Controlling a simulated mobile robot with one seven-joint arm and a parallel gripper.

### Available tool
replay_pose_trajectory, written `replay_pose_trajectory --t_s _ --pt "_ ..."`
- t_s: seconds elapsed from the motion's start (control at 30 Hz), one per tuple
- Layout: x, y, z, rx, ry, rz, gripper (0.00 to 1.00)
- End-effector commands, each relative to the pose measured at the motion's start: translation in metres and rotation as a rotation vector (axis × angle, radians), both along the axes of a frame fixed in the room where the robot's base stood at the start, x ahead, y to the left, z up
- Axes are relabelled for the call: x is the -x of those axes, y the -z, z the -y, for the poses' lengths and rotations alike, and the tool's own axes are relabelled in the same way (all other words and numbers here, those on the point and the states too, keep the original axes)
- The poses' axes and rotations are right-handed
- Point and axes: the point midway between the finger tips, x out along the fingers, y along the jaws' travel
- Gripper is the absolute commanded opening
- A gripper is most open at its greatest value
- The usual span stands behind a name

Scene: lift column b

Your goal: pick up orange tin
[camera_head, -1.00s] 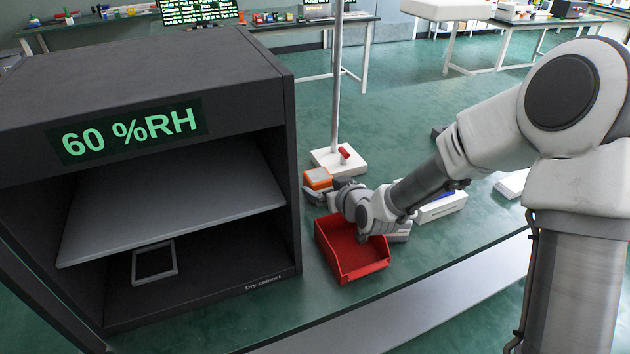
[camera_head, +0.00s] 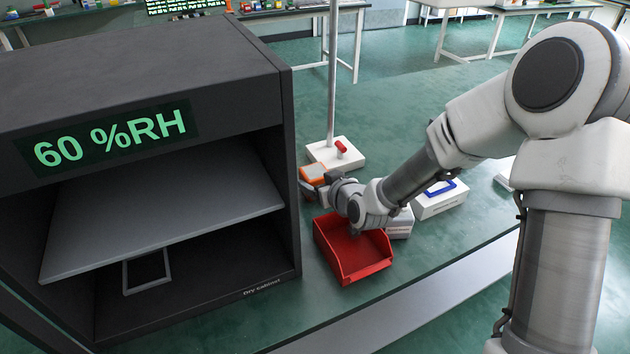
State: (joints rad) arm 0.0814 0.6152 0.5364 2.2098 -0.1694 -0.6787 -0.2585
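The orange tin (camera_head: 313,173) sits on the green bench between the dry cabinet and the white base of a stand. Its top is orange with a paler face. My gripper (camera_head: 317,183) is low at the tin's near side, with a grey finger along its front left and the other towards its right. The fingers overlap the tin in this view. Whether they touch it or have closed on it is too small to tell. The tin appears to rest on the bench, with its lower part partly hidden by my gripper.
A red open bin (camera_head: 345,262) stands just below my wrist. The dark dry cabinet (camera_head: 150,60) is close on the left. The stand (camera_head: 340,153) with its upright rod is behind the tin. A white box with a blue handle (camera_head: 440,203) and a grey-white box (camera_head: 400,225) are at the right.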

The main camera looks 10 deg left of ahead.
Motion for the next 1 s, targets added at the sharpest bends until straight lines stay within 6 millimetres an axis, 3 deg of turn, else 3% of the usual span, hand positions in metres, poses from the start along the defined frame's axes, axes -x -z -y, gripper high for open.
replay_pose_trajectory --t_s 0.03,0.27,0.67,0.87,1.0 --pt "0.0 0.0 0.0 0.0 0.0 0.0 0.53" --pt "0.0 0.0 0.0 0.0 0.0 0.0 0.13" --pt "-0.001 -0.011 0.0 -0.001 0.0 0.003 0.13" --pt "-0.001 -0.043 0.0 -0.001 0.0 0.007 0.13" --pt "-0.012 -0.058 0.021 0.0 0.006 0.003 0.13"
